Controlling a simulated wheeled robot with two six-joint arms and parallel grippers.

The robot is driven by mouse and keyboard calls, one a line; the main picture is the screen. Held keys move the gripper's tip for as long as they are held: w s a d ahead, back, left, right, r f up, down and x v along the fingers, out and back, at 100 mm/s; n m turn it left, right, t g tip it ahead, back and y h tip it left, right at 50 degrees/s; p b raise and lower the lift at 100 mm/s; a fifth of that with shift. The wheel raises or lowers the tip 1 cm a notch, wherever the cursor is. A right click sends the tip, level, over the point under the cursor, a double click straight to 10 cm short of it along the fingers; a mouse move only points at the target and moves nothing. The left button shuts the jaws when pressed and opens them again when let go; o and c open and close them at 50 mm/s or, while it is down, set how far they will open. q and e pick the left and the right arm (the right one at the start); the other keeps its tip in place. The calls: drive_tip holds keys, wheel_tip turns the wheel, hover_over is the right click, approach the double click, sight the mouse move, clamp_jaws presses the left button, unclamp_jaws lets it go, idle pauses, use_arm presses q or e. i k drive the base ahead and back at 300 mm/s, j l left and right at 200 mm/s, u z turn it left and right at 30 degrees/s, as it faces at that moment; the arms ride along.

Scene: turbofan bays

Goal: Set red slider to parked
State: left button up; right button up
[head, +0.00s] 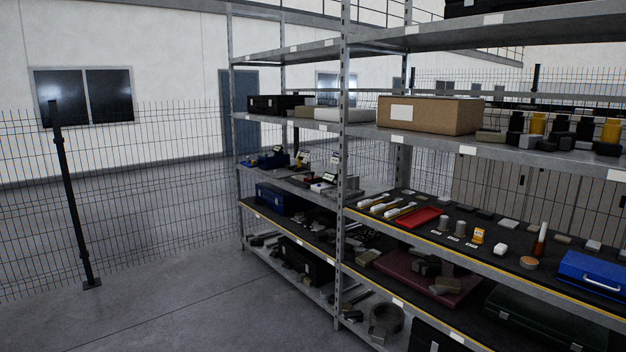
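I cannot make out a red slider in the head view. A red tray (417,218) lies on the dark mat of the middle shelf. Small devices, among them a dark blue one (273,159) and a dark one with a hint of red (327,180), stand on the left bay's shelf. They are too small for me to tell any slider or its position. Neither of my grippers is in view.
A metal shelving rack (343,170) fills the right side, loaded with a cardboard box (430,114), a blue toolbox (594,273) and many small parts. A wire mesh fence (150,180) with a dark post (70,190) stands behind. The floor (190,300) at left is clear.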

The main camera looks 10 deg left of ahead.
sight(308, 179)
drive_tip(key=i+j+z, duration=0.15)
drive_tip(key=i+j, duration=0.25)
drive_tip(key=i, duration=0.5)
drive_tip(key=i+j+z, duration=0.15)
drive_tip(key=i+j, duration=0.4)
drive_tip(key=i, duration=0.35)
drive_tip(key=i+j+z, duration=0.15)
drive_tip(key=i+j, duration=0.5)
drive_tip(key=i, duration=0.25)
drive_tip(key=i+j+z, duration=0.15)
drive_tip(key=i+j, duration=0.55)
drive_tip(key=i, duration=0.1)
